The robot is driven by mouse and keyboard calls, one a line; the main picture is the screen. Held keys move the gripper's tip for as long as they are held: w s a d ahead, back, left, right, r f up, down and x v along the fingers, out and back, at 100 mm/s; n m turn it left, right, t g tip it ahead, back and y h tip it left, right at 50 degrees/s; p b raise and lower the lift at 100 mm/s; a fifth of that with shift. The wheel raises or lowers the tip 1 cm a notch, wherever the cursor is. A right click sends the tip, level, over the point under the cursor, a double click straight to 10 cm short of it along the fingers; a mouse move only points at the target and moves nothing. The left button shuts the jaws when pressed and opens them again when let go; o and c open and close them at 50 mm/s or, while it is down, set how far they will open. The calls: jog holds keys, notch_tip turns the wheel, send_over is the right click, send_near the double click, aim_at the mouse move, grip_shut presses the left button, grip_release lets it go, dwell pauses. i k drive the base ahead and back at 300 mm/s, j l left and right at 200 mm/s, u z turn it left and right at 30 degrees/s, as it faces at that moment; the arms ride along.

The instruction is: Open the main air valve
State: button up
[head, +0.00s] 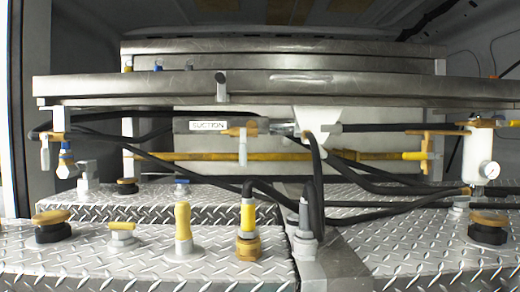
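Several valves show in the head view, and none carries a label I can read as main air. A valve with a grey lever (45,152) hangs at the left end of the piping, beside a blue-and-white fitting (66,163). A brass valve with a grey lever pointing down (243,150) sits in the middle, right of a "SUCTION" label (208,126). Another brass valve with a lever (427,155) is at the right, near a white cylinder with a round gauge (490,169). Whether each is open or shut is unclear. My gripper is not in view.
Diamond-plate tank tops (120,255) fill the foreground, with black-and-brass caps (52,228) and upright yellow fittings (183,222). Black hoses (380,205) cross the middle. A metal shelf (330,88) with a rounded tab (221,84) overhangs the piping.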

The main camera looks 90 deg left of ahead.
aim_at(44, 158)
jog(key=u, duration=2.4)
jog(key=j+u, duration=0.2)
jog(key=u, duration=0.25)
jog(key=j+u, duration=0.15)
jog(key=u, duration=0.25)
jog(key=j+u, duration=0.15)
jog(key=u, duration=0.3)
jog(key=i+j+u, duration=0.1)
jog(key=u, duration=0.3)
jog(key=i+j, duration=0.15)
jog(key=i, duration=0.2)
